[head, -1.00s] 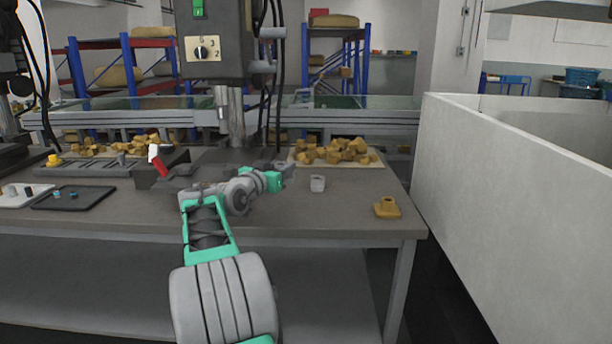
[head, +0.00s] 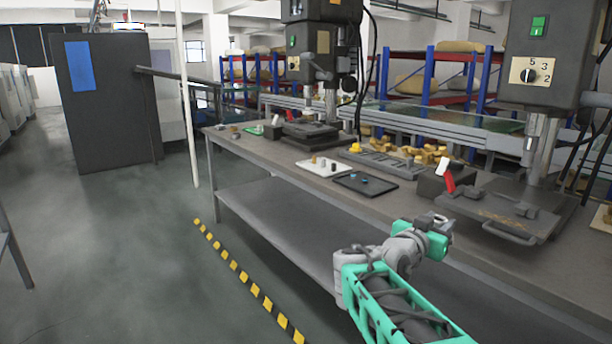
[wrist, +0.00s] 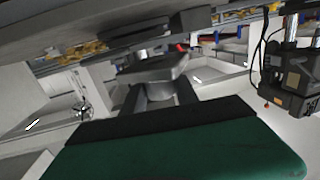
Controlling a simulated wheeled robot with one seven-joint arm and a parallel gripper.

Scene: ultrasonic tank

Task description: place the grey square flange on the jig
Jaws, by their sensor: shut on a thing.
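The grey square flange (wrist: 155,70) shows in the wrist view as a square plate with a short round boss. It is between the two dark fingers of my gripper (wrist: 156,95), which is shut on it. In the head view my gripper (head: 437,226) is in front of the bench's near edge, at the lower right; the flange is too small there to make out clearly. I cannot tell which fixture is the jig.
The long bench (head: 275,160) carries drill presses, with a near press table (head: 500,218) at right. A black box with a red-and-white lever (head: 447,180) and a grey slotted rack (head: 385,163) with yellow parts lie behind. Open floor (head: 140,240) is at left, with a striped line.

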